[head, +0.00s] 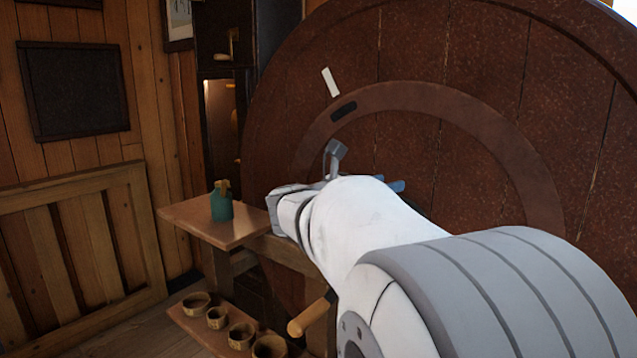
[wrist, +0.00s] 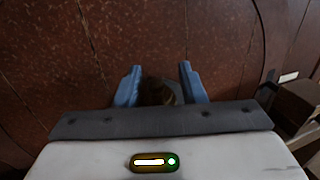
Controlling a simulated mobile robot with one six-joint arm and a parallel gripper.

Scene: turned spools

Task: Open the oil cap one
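In the wrist view my gripper (wrist: 160,68) has two blue fingers standing well apart. A dark brown rounded thing (wrist: 157,92) sits low between them; I cannot tell if it is the oil cap. The fingers do not look closed on it, though contact at its sides is hard to see. In the head view the blue fingers (head: 397,185) show only partly behind my white arm, in front of the big wooden disc (head: 450,60). No oil cap can be made out for certain in the head view.
A green bottle (head: 221,207) with a tan top stands on a wooden shelf (head: 190,215) left of my arm. Several small bowls (head: 217,317) stand on a lower shelf. A wooden handle (head: 308,317) sticks out near my arm. The disc bears a white tag (head: 330,82).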

